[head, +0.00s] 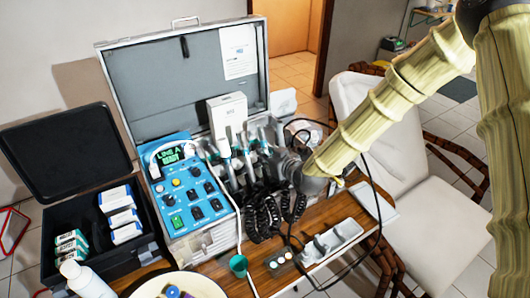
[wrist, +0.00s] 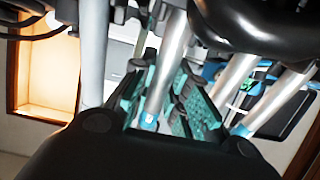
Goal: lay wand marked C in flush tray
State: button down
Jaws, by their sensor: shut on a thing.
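Several silver wands with teal-blue bands stand in a row (head: 232,165) beside the blue control unit (head: 186,185). My gripper (head: 268,150) reaches into the right end of this row. In the wrist view its teal-padded fingers (wrist: 165,105) are closed around a silver wand (wrist: 172,58) with a blue band near its lower end. I cannot read any letter on it. Other wands stand close on both sides. A pale tray with grey recesses (head: 331,243) lies on the wooden table; I cannot tell for sure that it is the flush tray.
Black coiled cords (head: 268,215) hang below the wands, and a black cable loops right over the table edge. An open grey case lid (head: 165,85) stands behind. A black box (head: 95,235) is left, a white chair (head: 425,200) right.

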aim_at(263, 136)
jog(key=shift+w+a+r+p, duration=0.25)
jog(key=shift+w+r+p, duration=0.15)
jog(key=shift+r, duration=0.7)
jog(key=shift+w+a+r+p, duration=0.25)
jog(key=shift+r+p, duration=0.3)
jog(key=shift+r, duration=0.55)
jog(key=shift+w+a+r+p, duration=0.25)
jog(key=shift+w+r+p, duration=0.15)
jog(key=shift+r, duration=0.7)
